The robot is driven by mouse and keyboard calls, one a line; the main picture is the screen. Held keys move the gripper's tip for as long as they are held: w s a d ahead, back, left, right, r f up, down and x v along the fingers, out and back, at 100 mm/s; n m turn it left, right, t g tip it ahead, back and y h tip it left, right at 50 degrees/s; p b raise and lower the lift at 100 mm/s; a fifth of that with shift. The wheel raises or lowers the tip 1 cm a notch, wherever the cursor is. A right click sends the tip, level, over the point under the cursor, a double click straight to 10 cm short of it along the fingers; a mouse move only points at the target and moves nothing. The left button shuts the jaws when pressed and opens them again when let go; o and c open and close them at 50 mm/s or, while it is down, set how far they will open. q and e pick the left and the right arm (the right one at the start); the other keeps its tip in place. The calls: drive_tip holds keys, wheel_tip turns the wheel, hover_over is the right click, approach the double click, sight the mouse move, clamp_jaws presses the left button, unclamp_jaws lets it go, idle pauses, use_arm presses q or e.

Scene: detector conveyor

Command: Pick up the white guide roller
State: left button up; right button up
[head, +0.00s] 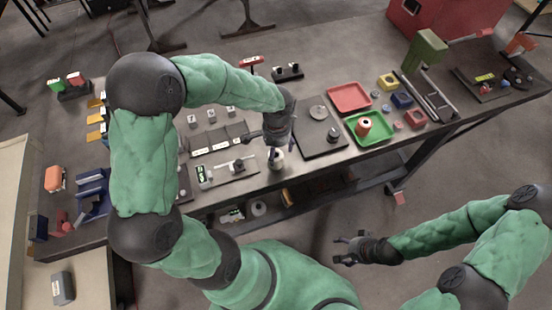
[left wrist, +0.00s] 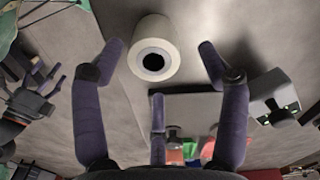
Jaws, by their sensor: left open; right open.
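The white guide roller (head: 277,161), a short white cylinder with a dark centre hole, stands on the bench near its front edge. It also shows in the left wrist view (left wrist: 168,32), end-on at the top centre. My left gripper (head: 268,143) is open and empty just above the roller; in the left wrist view its three fingers spread around and below the roller, with no clear contact. In the head view the gripper partly hides the roller's top. My right gripper (head: 347,249) is open and empty, off the bench over the floor.
A dark plate (head: 320,145) lies right of the roller. A green tray (head: 382,137) holds an orange-red spool, with a red tray (head: 349,97) behind it. A panel with a green display (head: 203,174) lies to the left.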

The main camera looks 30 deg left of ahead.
use_arm(q)
drive_tip(key=f, duration=0.3)
drive_tip(key=f+b, duration=0.1)
drive_tip(key=f, duration=0.1)
drive_tip(key=shift+s, duration=0.35)
drive_tip(key=c, duration=1.3)
